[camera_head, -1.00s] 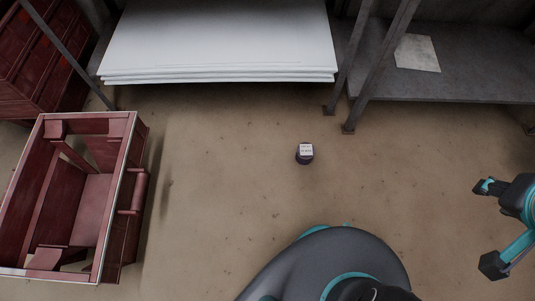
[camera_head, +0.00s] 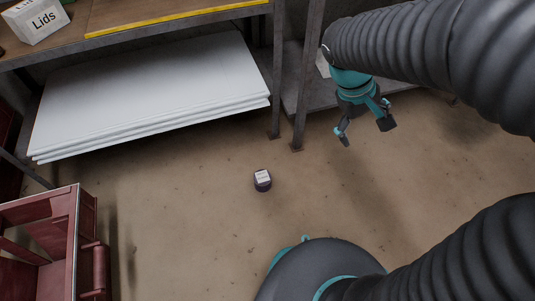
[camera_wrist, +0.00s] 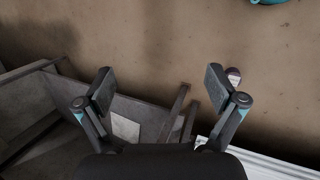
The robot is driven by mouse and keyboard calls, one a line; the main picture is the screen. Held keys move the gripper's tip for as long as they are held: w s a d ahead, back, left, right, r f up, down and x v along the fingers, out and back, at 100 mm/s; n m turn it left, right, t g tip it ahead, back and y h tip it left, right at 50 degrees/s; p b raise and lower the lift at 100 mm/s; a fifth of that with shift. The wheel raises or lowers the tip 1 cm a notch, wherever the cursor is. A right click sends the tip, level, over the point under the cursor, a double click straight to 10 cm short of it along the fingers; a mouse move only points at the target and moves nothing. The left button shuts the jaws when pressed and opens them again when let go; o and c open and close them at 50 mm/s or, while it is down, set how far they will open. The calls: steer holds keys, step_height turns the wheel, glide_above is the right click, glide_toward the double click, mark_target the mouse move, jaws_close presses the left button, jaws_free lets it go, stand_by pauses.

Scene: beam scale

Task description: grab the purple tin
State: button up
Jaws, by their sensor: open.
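The purple tin (camera_head: 262,183) is a small dark purple cylinder with a white label on top. It stands on the brown floor in the middle of the head view. In the wrist view the tin (camera_wrist: 234,73) shows just beyond the right finger, partly hidden by it. My gripper (camera_head: 364,132) is open and empty, held above the floor to the right of the tin and apart from it.
A metal shelf rack (camera_head: 188,28) stands behind, with white sheets (camera_head: 150,95) on its low level and a box marked "Lids" (camera_head: 36,20) above. Its posts (camera_head: 301,110) reach the floor behind the tin. A red crate (camera_head: 74,235) is at lower left. Floor around the tin is clear.

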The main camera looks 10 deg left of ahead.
steer(key=w+a+f+n+t+h+b, duration=0.2)
steer(key=w+a+f+n+h, duration=0.3)
steer(key=a+f, duration=0.55)
steer(key=w+a+f+n+t+h+b, duration=0.1)
steer(key=w+a+f+n+t+h, duration=0.15)
steer(key=a+f+n, duration=0.85)
steer(key=s+a+f+n+t+b, duration=0.1)
steer(key=a+f+t, duration=0.15)
steer(key=f, duration=0.55)
steer(key=s+a+f+t, duration=0.1)
steer(key=a+f+t, duration=0.15)
steer(key=f, duration=0.55)
steer(key=n+t+y+b, duration=0.1)
steer(key=n+t+y, duration=0.4)
steer(key=n+t, duration=0.15)
glide_toward(268, 172)
steer(key=shift+h, duration=0.25)
steer(key=v, duration=0.4)
steer(key=shift+w+a+f, duration=0.1)
steer(key=shift+a+f, duration=0.05)
steer(key=shift+a, duration=0.35)
steer(key=shift+w+f, duration=0.15)
steer(key=x, duration=1.3)
steer(key=shift+d+f+b, duration=0.2)
steer(key=shift+d+b, duration=0.05)
steer(key=shift+b, duration=0.05)
steer(key=c, duration=1.4)
